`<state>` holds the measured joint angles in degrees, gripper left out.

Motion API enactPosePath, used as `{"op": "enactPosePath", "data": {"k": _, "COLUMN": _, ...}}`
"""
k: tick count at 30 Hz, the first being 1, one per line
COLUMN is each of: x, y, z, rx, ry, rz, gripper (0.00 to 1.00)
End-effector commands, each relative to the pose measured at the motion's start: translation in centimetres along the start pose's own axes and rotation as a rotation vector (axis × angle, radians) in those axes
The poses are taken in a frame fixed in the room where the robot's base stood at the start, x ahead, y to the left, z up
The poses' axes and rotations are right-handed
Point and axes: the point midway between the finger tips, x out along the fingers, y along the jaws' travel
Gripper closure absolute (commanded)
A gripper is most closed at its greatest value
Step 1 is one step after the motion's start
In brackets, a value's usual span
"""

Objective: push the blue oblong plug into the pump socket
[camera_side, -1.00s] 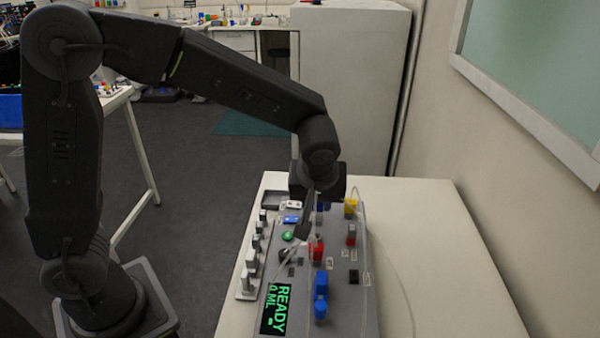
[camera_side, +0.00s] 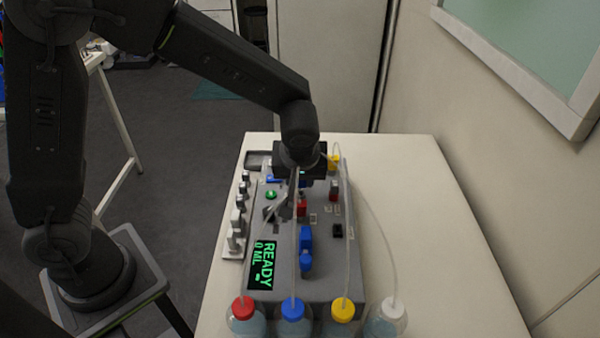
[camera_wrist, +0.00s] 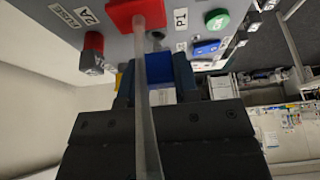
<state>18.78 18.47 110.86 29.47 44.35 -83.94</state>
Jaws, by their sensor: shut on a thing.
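My gripper (camera_wrist: 156,84) is shut on a blue plug (camera_wrist: 158,75), which shows between its fingers in the wrist view. In the side view my gripper (camera_side: 300,180) points down over the far part of the grey pump panel (camera_side: 268,222). Only a little blue (camera_side: 302,175) shows under it there. The plug's lower end is hidden, so I cannot tell whether it touches a socket. A "P1" label (camera_wrist: 181,18) is close by on the panel. I cannot make out the pump socket clearly.
A red plug (camera_wrist: 135,14) with a clear tube (camera_wrist: 146,100) crosses the wrist view in front of my gripper. Another blue fitting (camera_side: 306,240) stands nearer on the panel. Several capped bottles line the front, including a blue-capped one (camera_side: 293,311). The table's right side (camera_side: 430,220) is clear.

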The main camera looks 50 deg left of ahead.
Motion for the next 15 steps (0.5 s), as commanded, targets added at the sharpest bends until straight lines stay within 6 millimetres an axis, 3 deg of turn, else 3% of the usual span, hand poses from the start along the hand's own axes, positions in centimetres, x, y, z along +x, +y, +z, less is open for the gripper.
{"op": "enactPosePath", "data": {"k": 15, "x": 0.38, "y": 0.00, "z": 0.15, "rx": 0.000, "ry": 0.000, "rz": -0.001, "gripper": 0.96}}
